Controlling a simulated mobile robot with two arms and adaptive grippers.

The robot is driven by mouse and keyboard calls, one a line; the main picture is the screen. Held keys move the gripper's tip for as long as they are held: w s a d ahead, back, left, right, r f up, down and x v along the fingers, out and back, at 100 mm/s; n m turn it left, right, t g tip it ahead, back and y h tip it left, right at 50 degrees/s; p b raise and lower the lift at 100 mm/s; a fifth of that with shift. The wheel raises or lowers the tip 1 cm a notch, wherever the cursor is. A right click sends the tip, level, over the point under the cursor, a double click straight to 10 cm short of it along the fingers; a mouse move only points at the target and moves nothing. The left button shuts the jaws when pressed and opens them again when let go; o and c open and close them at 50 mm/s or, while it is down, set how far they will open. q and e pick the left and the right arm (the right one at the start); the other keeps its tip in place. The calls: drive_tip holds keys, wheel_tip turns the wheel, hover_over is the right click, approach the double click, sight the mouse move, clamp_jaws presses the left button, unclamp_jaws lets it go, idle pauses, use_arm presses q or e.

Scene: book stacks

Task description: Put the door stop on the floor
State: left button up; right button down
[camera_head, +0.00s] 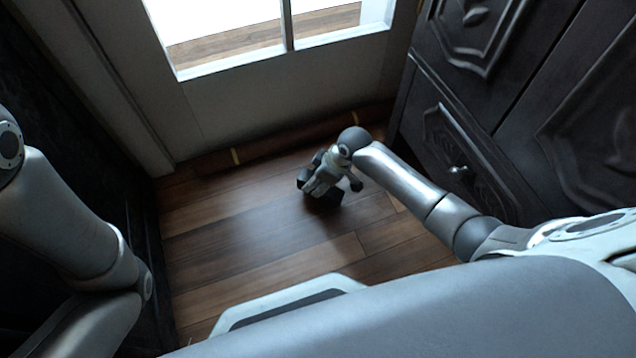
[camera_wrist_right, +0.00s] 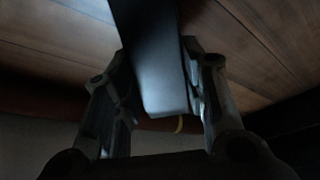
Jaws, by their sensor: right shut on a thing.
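My right gripper (camera_head: 318,190) reaches down toward the wooden floor in front of the door. It is shut on a smooth dark grey block, which I take to be the door stop (camera_wrist_right: 160,85). In the head view the gripper mostly hides the block. I cannot tell whether the block touches the floor (camera_head: 235,225). My left arm shows at the left edge, but its gripper is out of view.
A glazed door (camera_head: 230,110) closes the far side. A reddish-brown roll with yellow bands (camera_head: 275,145) lies along its base. A dark carved cabinet (camera_head: 470,140) stands close on the right, and dark furniture (camera_head: 110,180) on the left. The floor between is clear.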

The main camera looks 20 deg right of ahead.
sight(317, 185)
drive_tip(key=f+b, duration=0.2)
drive_tip(key=f, duration=0.1)
drive_tip(key=shift+w+f, duration=0.15)
drive_tip(key=shift+w, duration=0.05)
drive_tip(key=c, duration=0.9)
unclamp_jaws()
drive_tip(key=shift+s+f, duration=0.1)
